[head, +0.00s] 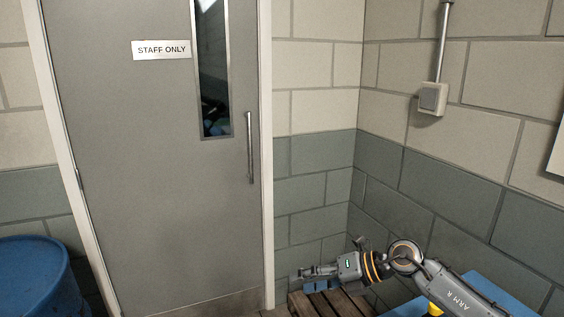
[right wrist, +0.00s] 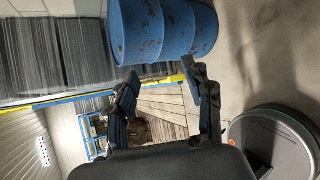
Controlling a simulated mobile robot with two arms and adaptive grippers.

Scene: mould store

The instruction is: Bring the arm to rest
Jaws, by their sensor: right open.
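My right arm (head: 452,288) comes in from the lower right in the head view, bent at an orange-ringed joint. My right gripper (head: 308,272) points left in front of the door and wall corner. In the right wrist view the two fingers of the right gripper (right wrist: 165,88) stand apart with nothing between them. My left gripper does not show in either view.
A grey door (head: 150,200) marked STAFF ONLY is shut. A blue drum (head: 35,280) stands at lower left; a blue drum (right wrist: 165,30) also shows in the wrist view. A wooden pallet (head: 340,303) lies below the gripper. A switch box (head: 432,98) is on the right wall.

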